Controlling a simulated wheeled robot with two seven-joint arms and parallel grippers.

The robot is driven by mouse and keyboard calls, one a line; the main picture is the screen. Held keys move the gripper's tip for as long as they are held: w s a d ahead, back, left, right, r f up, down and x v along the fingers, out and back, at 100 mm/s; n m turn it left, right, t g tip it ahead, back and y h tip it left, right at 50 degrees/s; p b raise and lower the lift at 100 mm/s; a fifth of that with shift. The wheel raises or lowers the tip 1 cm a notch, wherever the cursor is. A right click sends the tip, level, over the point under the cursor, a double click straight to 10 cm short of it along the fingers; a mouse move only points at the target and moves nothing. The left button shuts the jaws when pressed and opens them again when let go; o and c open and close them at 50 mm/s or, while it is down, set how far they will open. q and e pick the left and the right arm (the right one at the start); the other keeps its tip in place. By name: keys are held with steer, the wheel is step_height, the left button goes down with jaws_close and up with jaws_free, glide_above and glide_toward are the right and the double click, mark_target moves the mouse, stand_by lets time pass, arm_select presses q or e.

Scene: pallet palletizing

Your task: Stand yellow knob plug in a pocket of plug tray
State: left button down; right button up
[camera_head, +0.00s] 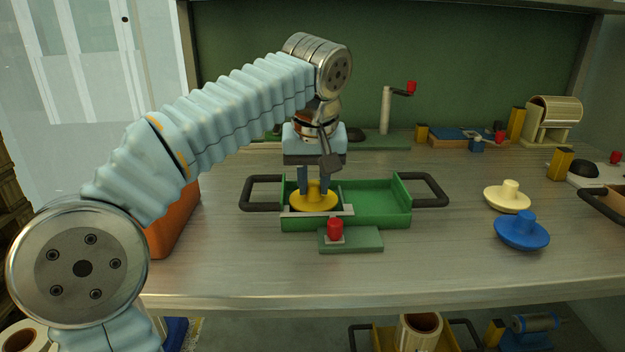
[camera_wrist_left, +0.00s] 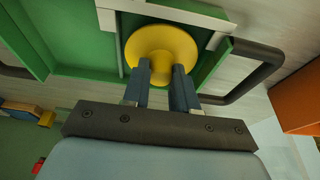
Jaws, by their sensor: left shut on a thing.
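The yellow knob plug (camera_head: 314,205) is upright, disc down, at the left compartment of the green plug tray (camera_head: 385,220). My left gripper (camera_head: 314,186) points down and is shut on its knob. In the left wrist view the yellow disc (camera_wrist_left: 158,42) lies between a pale L-shaped strip and my fingers (camera_wrist_left: 166,78). Whether the disc rests on the pocket floor or hangs just above it, I cannot tell. The tray's right compartment looks empty. My right gripper is not in view.
A cream plug (camera_head: 507,197) and a blue plug (camera_head: 521,231) stand on the bench at right. Black handles (camera_head: 262,193) stick out of the tray's sides. A green plate with a red knob (camera_head: 335,230) sits in front. An orange bin (camera_head: 175,225) is at left.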

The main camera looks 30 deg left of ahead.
mark_target(315, 209)
arm_select(q)
steer(key=c, duration=0.9)
jaws_free()
steer(key=shift+r, duration=0.25)
steer(key=shift+p+v, duration=1.1)
steer(key=shift+v, duration=4.8)
steer(key=shift+s, duration=0.1)
